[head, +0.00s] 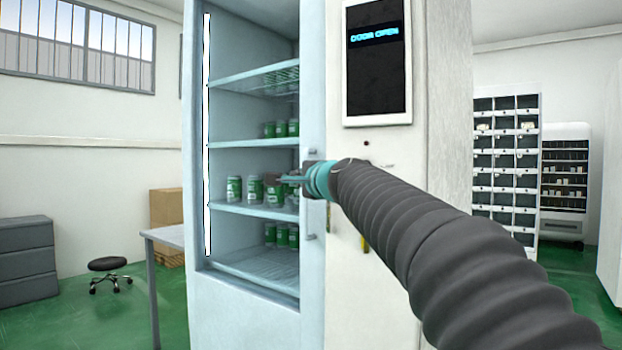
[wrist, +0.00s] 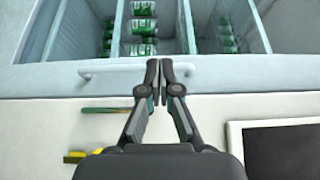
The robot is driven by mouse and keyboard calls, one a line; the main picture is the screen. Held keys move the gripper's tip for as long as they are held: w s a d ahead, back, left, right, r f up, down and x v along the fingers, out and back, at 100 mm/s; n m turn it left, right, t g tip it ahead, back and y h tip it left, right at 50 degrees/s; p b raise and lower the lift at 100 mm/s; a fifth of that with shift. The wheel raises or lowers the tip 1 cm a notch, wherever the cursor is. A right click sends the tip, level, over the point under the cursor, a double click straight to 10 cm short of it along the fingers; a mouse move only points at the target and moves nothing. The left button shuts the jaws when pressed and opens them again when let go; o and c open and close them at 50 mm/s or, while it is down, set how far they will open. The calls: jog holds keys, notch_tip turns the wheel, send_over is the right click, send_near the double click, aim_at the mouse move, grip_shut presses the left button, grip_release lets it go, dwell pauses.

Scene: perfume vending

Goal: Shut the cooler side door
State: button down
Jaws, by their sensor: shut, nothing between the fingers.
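The tall pale cooler (head: 255,318) stands in front of me, with cans on its lit shelves. Its display (head: 376,62) reads "DOOR OPEN". A pale door frame strip (head: 312,275) runs upright beside the shelves; I cannot tell how far the door stands from the cabinet. A handle (head: 311,237) on this strip is partly hidden by my arm. In the wrist view the white handle bar (wrist: 105,69) runs crosswise at my fingertips. My gripper (head: 276,179) is shut and empty, its tips (wrist: 159,66) over the bar; contact is unclear.
Green cans (head: 255,189) stand on several shelves. A grey table (head: 165,236), a stool (head: 107,264) and grey drawers (head: 27,259) are at the left. Green floor shows on both sides.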

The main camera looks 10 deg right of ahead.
jog(key=a+f+n+g+y+b, duration=0.1)
jog(key=a+f, duration=0.3)
jog(key=a, duration=0.2)
jog(key=a+f+g+y+b, duration=0.1)
jog(key=a+f+b, duration=0.15)
jog(key=a, duration=0.35)
jog(key=m+g+h+b, duration=0.1)
jog(key=m+h+b, duration=0.1)
jog(key=m+h, duration=1.3)
send_near(326, 252)
jog(key=w+d+n+h, duration=0.1)
jog(key=w, duration=0.1)
jog(key=w+d+f+n+h, duration=0.1)
jog(key=w, duration=0.1)
jog(key=w+d+n, duration=0.1)
jog(key=w, duration=0.1)
jog(key=shift+w+d+f+h+p, duration=0.1)
jog(key=shift+w+f+h+p, duration=0.05)
jog(key=shift+w+h+p, duration=0.2)
jog(key=shift+s, duration=0.1)
